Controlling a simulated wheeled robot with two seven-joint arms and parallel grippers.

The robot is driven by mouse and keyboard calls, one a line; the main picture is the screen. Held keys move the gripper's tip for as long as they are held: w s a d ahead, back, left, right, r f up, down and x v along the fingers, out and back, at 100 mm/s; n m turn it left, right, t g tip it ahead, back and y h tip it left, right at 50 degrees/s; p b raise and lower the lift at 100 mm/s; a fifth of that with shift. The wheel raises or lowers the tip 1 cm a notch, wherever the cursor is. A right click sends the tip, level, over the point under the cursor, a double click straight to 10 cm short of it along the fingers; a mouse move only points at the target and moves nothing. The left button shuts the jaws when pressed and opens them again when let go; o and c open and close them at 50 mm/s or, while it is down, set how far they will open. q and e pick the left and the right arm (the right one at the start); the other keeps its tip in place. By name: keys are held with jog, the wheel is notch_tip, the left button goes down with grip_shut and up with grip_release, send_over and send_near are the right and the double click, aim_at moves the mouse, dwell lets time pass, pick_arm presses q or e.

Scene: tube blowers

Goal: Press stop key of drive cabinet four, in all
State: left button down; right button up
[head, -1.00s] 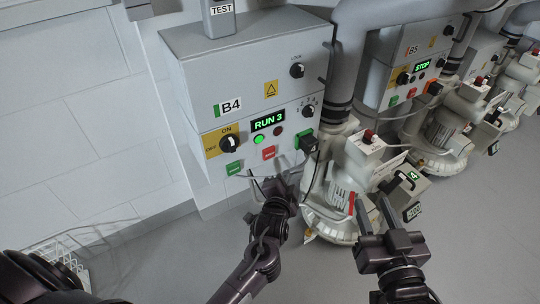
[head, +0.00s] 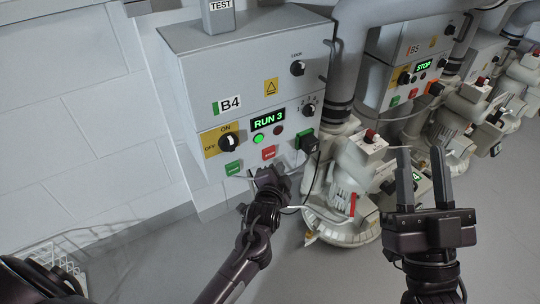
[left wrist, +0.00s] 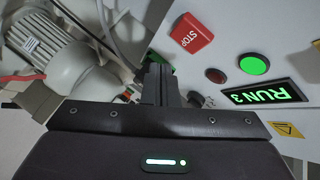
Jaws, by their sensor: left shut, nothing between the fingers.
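Drive cabinet B4 (head: 190,77) is a grey box on the wall, with a lit green "RUN 3" display (head: 267,120). Its red stop key (head: 269,152) is on the lower front, right of a green key (head: 233,168). My left gripper (head: 266,174) is shut and empty, just below the stop key in the head view. In the left wrist view the stop key (left wrist: 192,33) shows clear of the shut fingers (left wrist: 158,82), with a visible gap in the picture. My right gripper (head: 420,165) is open and empty, in front of the pumps at right.
A green lamp (head: 258,139) is lit beside a dark red lamp (head: 278,131). A rotary ON/OFF switch (head: 229,143) sits at left. A black connector with cable (head: 307,143) juts out at right. Cabinet B5 (head: 400,45) shows STOP. A pump (head: 345,190) stands close by.

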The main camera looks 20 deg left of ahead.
aim_at(274, 153)
pick_arm(q)
jog(key=shift+w+a, duration=0.85)
jog(key=shift+a, duration=0.2)
pick_arm(e)
jog(key=shift+w+a+f+g, duration=0.15)
jog(key=shift+w+f+g, duration=0.15)
jog(key=shift+f, duration=0.25)
dwell(0.7)
pick_arm(q)
jog(key=shift+w+a+r, duration=0.1)
pick_arm(e)
jog(key=shift+r, duration=0.1)
pick_arm(q)
jog(key=shift+w+a+p, duration=0.15)
jog(key=shift+a+p, duration=0.1)
jog(key=shift+p, duration=0.15)
pick_arm(e)
jog(key=shift+r, duration=0.2)
